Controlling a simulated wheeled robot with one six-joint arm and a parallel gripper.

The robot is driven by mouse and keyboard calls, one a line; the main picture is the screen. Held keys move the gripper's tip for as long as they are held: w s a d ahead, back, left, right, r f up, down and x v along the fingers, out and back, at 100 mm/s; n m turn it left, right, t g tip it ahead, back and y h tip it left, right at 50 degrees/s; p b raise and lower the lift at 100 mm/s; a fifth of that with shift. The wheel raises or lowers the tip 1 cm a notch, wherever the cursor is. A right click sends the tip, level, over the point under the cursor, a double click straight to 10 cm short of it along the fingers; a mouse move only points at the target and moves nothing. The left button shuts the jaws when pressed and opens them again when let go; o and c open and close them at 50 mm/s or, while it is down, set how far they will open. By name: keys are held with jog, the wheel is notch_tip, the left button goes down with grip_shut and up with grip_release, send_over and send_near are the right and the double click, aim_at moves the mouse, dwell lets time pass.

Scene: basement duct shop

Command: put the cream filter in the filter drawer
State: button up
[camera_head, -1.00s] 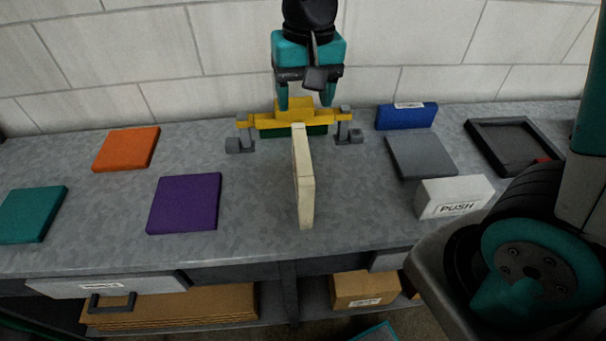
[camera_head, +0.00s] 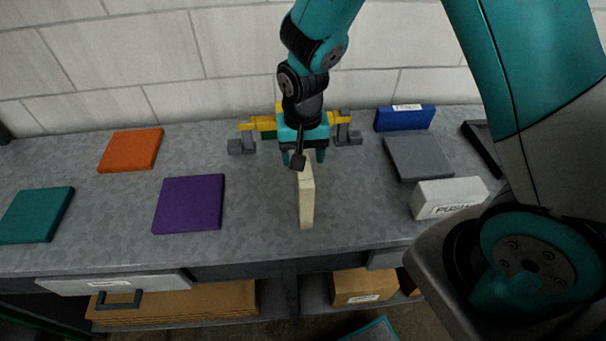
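The cream filter (camera_head: 306,203) is a thin slab standing on its edge in the middle of the grey bench, its narrow side toward me. My gripper (camera_head: 303,157) points down at the filter's far upper part. Its fingers look spread, one to each side, with gaps between them and the slab. The gripper hides the filter's far end. A drawer with a pale front (camera_head: 75,285) and a dark handle (camera_head: 117,300) sits under the bench's front edge at lower left. I take it for the filter drawer; its label is too small to read and its inside is not visible.
Purple (camera_head: 188,204), orange (camera_head: 131,150) and teal (camera_head: 36,215) slabs lie flat at left. A yellow bar on grey stands (camera_head: 258,123) is behind the gripper. A grey slab (camera_head: 418,157), a blue block (camera_head: 404,118) and a white PUSH block (camera_head: 448,198) are at right.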

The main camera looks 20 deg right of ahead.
jog(key=shift+w+f+p, duration=0.1)
jog(key=shift+f+p, duration=0.45)
jog(key=shift+f, duration=1.5)
jog(key=shift+c, duration=0.3)
jog(key=c, duration=1)
jog(key=shift+c, duration=0.2)
jog(key=shift+r, duration=0.15)
